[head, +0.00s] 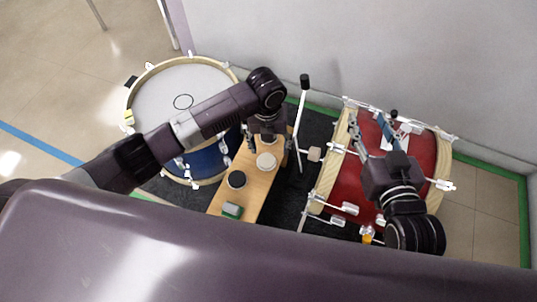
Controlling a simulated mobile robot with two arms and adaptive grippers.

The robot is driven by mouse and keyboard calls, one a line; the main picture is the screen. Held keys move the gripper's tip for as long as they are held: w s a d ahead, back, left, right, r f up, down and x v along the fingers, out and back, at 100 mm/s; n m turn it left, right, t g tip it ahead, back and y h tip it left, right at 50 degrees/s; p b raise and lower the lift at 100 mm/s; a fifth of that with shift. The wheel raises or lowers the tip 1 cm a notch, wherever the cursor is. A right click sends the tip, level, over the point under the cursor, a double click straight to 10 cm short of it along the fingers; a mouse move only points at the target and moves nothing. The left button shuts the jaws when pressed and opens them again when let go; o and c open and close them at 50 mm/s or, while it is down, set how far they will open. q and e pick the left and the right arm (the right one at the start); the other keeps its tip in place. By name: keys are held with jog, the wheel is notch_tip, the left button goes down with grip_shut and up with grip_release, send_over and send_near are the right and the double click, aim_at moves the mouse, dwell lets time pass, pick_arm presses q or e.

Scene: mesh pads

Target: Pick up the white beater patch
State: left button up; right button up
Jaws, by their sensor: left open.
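The white beater patch (266,161) is a pale round disc on the narrow wooden bench (222,199). A similar black disc (237,180) lies nearer the front left of the bench. My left gripper (267,144) points down over the bench, just behind the white patch in the picture. Its fingers are apart, with nothing seen between them; its height above the patch is hard to judge. My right gripper (371,120) is over the red drum (346,191), its fingers spread apart. A blue strip and a white piece show by its fingers; whether it touches them is unclear.
A white-headed blue drum (165,90) stands left, under my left arm. A pedal beater (304,82) rises between bench and red drum. A grey wall closes off the back right.

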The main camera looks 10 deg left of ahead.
aim_at(266, 160)
pick_arm(q)
jog(key=shift+w+a+m, duration=0.15)
jog(key=shift+a+m, duration=0.15)
notch_tip(266, 160, down, 2)
jog(key=shift+a+f+b, duration=0.1)
jog(key=shift+f+b, duration=0.1)
jog(key=shift+b, duration=0.4)
notch_tip(266, 160, down, 2)
jog(key=shift+f+b, duration=0.15)
jog(key=shift+b, duration=0.55)
jog(key=shift+s+a+f+b, duration=0.15)
jog(key=shift+f+b, duration=0.45)
jog(key=shift+f, duration=0.7)
pick_arm(e)
jog(key=s+r+t+y, duration=0.1)
jog(key=r+t, duration=0.4)
jog(key=r, duration=0.4)
jog(key=s+a+r+t+y, duration=0.1)
jog(key=r+t, duration=0.4)
jog(key=r, duration=0.5)
jog(key=shift+s+a+r+y, duration=0.2)
jog(key=shift+s+y, duration=0.4)
jog(key=shift+s, duration=0.15)
pick_arm(q)
jog(key=shift+c, duration=0.4)
jog(key=c, duration=1)
